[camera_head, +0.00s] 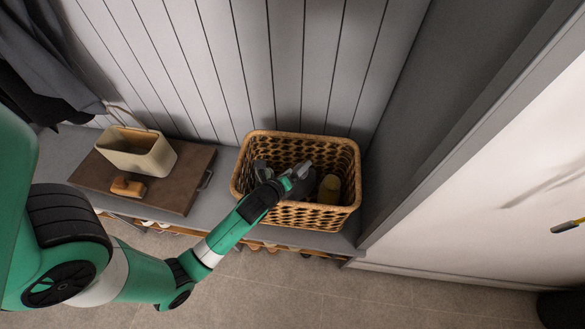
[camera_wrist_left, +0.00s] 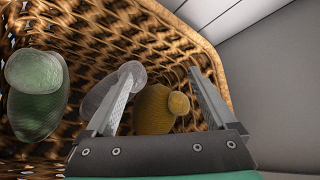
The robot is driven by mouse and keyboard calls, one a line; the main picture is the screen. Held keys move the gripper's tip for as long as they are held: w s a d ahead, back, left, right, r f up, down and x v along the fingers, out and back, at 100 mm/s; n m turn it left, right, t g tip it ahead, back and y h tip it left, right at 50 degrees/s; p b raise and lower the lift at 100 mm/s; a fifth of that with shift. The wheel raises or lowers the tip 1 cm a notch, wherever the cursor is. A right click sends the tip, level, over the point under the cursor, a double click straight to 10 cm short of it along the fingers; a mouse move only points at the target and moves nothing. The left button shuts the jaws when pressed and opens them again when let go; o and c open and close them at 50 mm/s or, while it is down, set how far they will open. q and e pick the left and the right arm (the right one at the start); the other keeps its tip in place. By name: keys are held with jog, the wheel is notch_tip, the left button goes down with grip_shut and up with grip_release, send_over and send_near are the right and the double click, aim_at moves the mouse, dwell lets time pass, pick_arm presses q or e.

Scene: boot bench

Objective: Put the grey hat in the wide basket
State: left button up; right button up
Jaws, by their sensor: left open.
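The wide basket (camera_head: 348,160) is woven wicker and stands on the right end of the bench against the panelled wall. My left gripper (camera_head: 298,175) reaches down into its opening, fingers apart. In the left wrist view the grey hat (camera_wrist_left: 98,98), with a round pompom, lies inside the basket, partly hidden behind the left finger. A mustard hat (camera_wrist_left: 153,110) with a pompom shows between the open fingers. A green hat (camera_wrist_left: 36,105) lies farther left in the basket. No hat is visibly gripped. My right gripper is not in view.
A cream handled container (camera_head: 140,153) and a small orange-brown object (camera_head: 128,187) rest on a brown board (camera_head: 185,185) left of the basket. Dark clothes (camera_head: 45,65) hang at the upper left. A grey side panel stands close to the basket's right.

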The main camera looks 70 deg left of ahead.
pick_arm(q)
jog(key=v, duration=0.2)
jog(key=shift+s+d+r, duration=0.15)
jog(key=shift+s+d, duration=0.05)
jog(key=shift+s, duration=0.05)
jog(key=w+d+r+n+t, duration=0.25)
jog(key=w+r, duration=0.25)
jog(key=r, duration=0.4)
jog(key=w+d+r+n+t+h, duration=0.1)
jog(key=w+d+r+n+t, duration=0.3)
jog(key=r, duration=0.6)
jog(key=w+r+n+t, duration=0.1)
jog(key=w+r+n, duration=0.1)
jog(key=w+r, duration=0.55)
jog(key=s+d+r+n+t+h, duration=0.3)
jog(key=d+r, duration=0.2)
jog(key=r, duration=0.7)
jog(key=s+d+r+n+t+h, duration=0.3)
jog(key=d+r, duration=0.3)
jog(key=r, duration=0.6)
jog(key=s+d+r+n+t+h, duration=0.2)
jog(key=s+d+r+n+t, duration=0.1)
jog(key=r, duration=0.9)
jog(key=s+d+t, duration=0.1)
jog(key=s+d, duration=0.1)
jog(key=shift+d+h, duration=0.25)
jog(key=shift+h, duration=0.15)
